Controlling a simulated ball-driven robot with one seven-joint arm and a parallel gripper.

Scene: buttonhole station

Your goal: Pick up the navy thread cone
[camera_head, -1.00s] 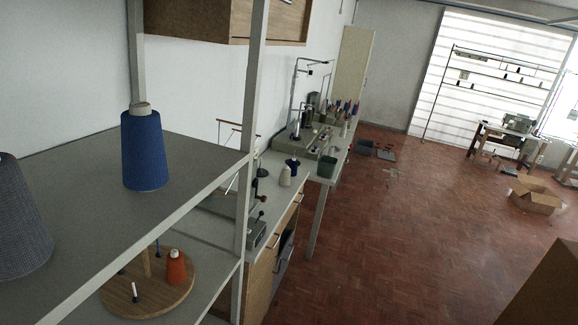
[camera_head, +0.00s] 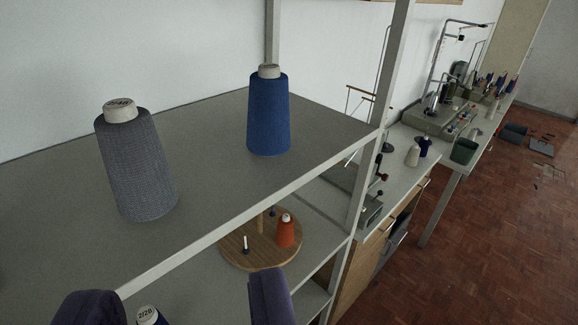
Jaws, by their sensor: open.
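A thread cone with a pale top marked "2/28" and a dark navy-looking body (camera_head: 150,317) shows at the bottom edge, mostly cut off. It appears between the two purple fingers of my gripper (camera_head: 178,292), which is open. I cannot tell how far below or beyond the fingers it is. A brighter blue cone (camera_head: 268,115) stands upright on the upper shelf (camera_head: 205,125). A small dark blue cone (camera_head: 425,147) stands on the bench at the right, beside a cream cone (camera_head: 413,155).
A grey cone (camera_head: 145,170) stands on the upper shelf, left of the blue one. A round wooden stand (camera_head: 240,255) with an orange cone (camera_head: 285,231) sits on the lower shelf. A shelf post (camera_head: 378,110) rises at the right.

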